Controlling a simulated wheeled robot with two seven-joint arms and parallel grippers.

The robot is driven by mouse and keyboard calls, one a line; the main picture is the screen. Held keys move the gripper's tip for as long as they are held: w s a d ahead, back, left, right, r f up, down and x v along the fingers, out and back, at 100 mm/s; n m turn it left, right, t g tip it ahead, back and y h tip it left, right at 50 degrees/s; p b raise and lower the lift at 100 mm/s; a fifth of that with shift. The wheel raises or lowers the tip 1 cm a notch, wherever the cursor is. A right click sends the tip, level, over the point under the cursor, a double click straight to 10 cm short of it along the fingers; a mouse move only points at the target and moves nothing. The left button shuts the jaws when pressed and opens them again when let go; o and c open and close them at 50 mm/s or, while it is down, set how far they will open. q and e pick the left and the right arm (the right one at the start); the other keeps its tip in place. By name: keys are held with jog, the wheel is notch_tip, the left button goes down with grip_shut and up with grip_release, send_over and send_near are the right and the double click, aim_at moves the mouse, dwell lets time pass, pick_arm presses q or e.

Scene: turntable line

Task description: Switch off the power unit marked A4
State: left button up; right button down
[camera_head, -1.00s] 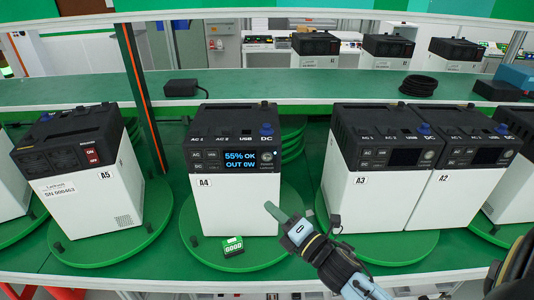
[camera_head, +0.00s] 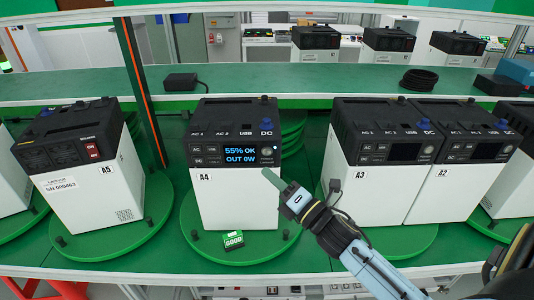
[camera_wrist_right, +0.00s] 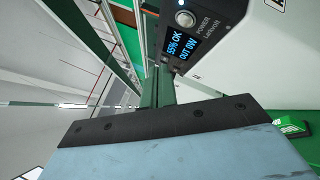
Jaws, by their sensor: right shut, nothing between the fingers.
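The power unit marked A4 (camera_head: 238,195) stands upright on a round green turntable (camera_head: 200,251). It has a white body and a black top. Its lit display (camera_head: 240,154) reads 55% OK, OUT 0W. A round power button (camera_head: 268,151) sits right of the display. In the right wrist view the button (camera_wrist_right: 186,18) shows beside the display, labelled POWER. My right gripper (camera_head: 268,175) is shut and empty, its tip in front of A4's upper right front, below the button. Contact with the unit cannot be told. My left gripper is not in view.
A small green counter box (camera_head: 233,240) lies on the turntable before A4. Unit A5 (camera_head: 88,185) stands left, its red switch showing; A3 (camera_head: 368,185) and A2 (camera_head: 440,190) stand right. A shelf (camera_head: 330,88) behind holds a black box and coiled cable.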

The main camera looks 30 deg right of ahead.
aim_at(259, 149)
jog(key=shift+w+d+b, duration=0.15)
jog(key=shift+w+d, duration=0.3)
jog(key=shift+w, duration=0.3)
jog(key=shift+w+d+b, duration=0.15)
jog(key=shift+w+d, duration=0.3)
jog(key=shift+w, duration=0.3)
jog(key=shift+w+d+b, duration=0.15)
jog(key=shift+w+d, duration=0.3)
jog(key=shift+w, duration=0.3)
dwell(0.3)
jog(key=shift+w+d, duration=0.25)
jog(key=shift+w, duration=0.1)
jog(key=shift+w+d, duration=0.15)
jog(key=shift+w, duration=0.15)
dwell(0.8)
jog(key=shift+s, duration=0.1)
jog(key=shift+s+a, duration=0.4)
jog(key=shift+s, duration=0.15)
